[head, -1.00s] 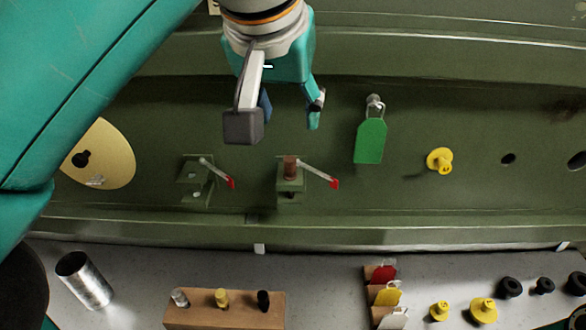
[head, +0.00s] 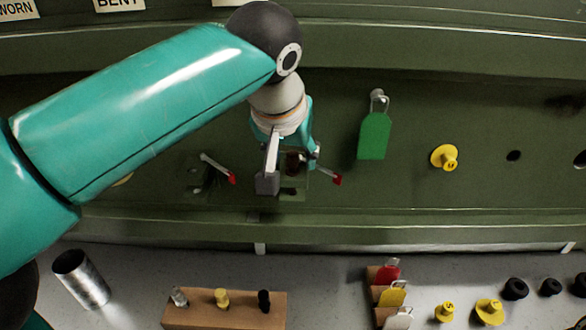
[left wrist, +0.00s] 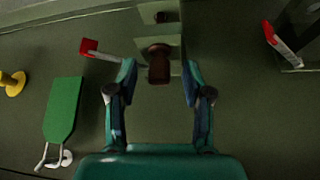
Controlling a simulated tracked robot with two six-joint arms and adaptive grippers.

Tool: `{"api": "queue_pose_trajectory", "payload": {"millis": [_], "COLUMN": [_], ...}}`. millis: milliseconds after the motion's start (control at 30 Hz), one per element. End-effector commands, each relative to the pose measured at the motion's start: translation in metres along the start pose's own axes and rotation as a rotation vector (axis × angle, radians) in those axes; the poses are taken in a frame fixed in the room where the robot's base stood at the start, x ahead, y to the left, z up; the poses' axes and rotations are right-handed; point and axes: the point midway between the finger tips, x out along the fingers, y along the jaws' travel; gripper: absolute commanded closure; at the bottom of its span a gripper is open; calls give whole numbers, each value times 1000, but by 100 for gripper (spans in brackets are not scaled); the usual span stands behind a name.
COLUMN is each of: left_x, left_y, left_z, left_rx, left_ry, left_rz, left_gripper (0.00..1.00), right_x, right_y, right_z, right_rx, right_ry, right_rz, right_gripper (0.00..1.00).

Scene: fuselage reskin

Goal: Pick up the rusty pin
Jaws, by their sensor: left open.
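The rusty pin (left wrist: 159,64) is a brown, rust-coloured cylinder standing in a green bracket (left wrist: 146,20). In the head view the pin (head: 293,163) is partly hidden behind my left gripper. My left gripper (head: 295,172) is open. In the left wrist view my left gripper (left wrist: 158,82) has one finger on each side of the pin, with gaps between fingers and pin, so it is not gripping it. A lever with a red tip (head: 334,179) sits beside the bracket. My right gripper is not in view.
A second bracket with a red-tipped lever (head: 231,177) is to the left. A green tag (head: 374,136) and a yellow plug (head: 445,157) are to the right. In front, a wooden block (head: 240,311) holds several pins, near a metal cup (head: 82,279).

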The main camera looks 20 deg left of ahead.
Motion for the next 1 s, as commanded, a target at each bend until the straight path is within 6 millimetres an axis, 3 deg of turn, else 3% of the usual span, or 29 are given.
{"api": "queue_pose_trajectory", "payload": {"millis": [300, 600, 1000], "left_x": [7, 7, 6], "left_y": [0, 0, 0], "left_z": [0, 0, -1], "left_rx": [-1, 0, 0], "left_ry": [0, 0, 1], "left_rz": [0, 0, 1], "left_gripper": [50, 100, 100], "right_x": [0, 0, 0], "right_y": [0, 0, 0], "right_z": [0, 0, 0], "right_rx": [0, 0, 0], "right_ry": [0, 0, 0], "right_rz": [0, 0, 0], "right_gripper": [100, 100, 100]}}
